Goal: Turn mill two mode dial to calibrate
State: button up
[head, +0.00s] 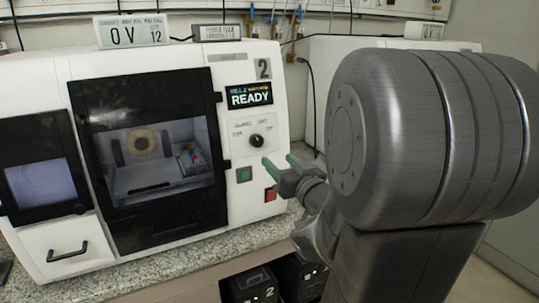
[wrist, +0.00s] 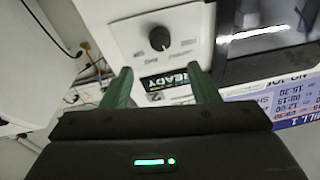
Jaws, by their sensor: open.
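The mode dial (head: 257,140) is a round black knob on the white front panel of mill two (head: 235,50), below a screen (head: 250,95) reading READY. Small labels surround the dial, too blurred to read surely, and I cannot tell which one it points to. In the wrist view the dial (wrist: 159,38) shows beyond the fingertips, apart from them. My gripper (head: 279,161) is open and empty, its green fingers in front of the panel, below and right of the dial in the head view. In the wrist view the gap between its fingers (wrist: 160,70) lines up with the dial.
A green button (head: 244,175) and a red button (head: 271,194) sit below the dial. A black-framed window door (head: 150,155) is to the left. The granite counter (head: 190,258) runs in front, with black bins (head: 250,285) below. My arm hides much of the right side.

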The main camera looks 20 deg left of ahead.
aim_at(259, 142)
jog(key=v, duration=0.3)
jog(key=shift+s+d, duration=0.25)
jog(key=p+x, duration=0.1)
jog(key=x, duration=1.3)
jog(key=shift+d, duration=0.1)
